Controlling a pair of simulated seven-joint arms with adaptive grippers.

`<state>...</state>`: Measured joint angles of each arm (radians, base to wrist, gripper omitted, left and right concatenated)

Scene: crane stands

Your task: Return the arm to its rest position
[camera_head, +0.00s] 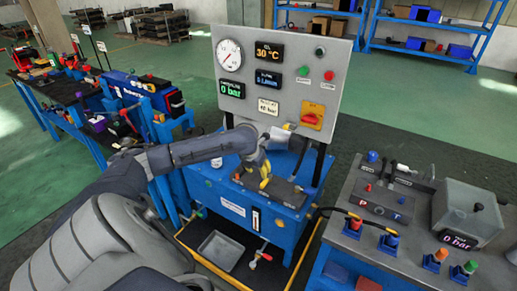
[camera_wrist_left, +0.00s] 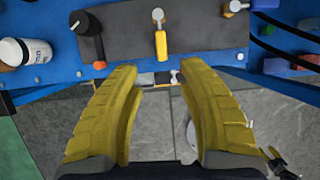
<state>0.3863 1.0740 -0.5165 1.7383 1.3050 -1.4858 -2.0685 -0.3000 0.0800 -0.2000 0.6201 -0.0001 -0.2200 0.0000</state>
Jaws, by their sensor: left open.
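My left arm (camera_head: 205,149) reaches in from the left to the blue hydraulic unit (camera_head: 230,205). Its gripper (camera_head: 254,175) hangs over the unit's top, in front of the panel. In the left wrist view the yellow fingers (camera_wrist_left: 158,78) are apart with nothing between them. A yellow-handled valve (camera_wrist_left: 161,42) on a dark plate lies just beyond the fingertips, apart from them. A black-handled valve (camera_wrist_left: 88,28) with an orange part is to its left. In the head view the gripper partly hides the plate. My right gripper is not in view.
A grey gauge panel (camera_head: 288,75) stands upright behind the gripper. A bench (camera_head: 400,225) with knobs and a clear box is at the right. A tool-laden bench (camera_head: 95,110) stands left, near my arm. A white bottle (camera_wrist_left: 28,50) is by the valves. Green floor lies open behind.

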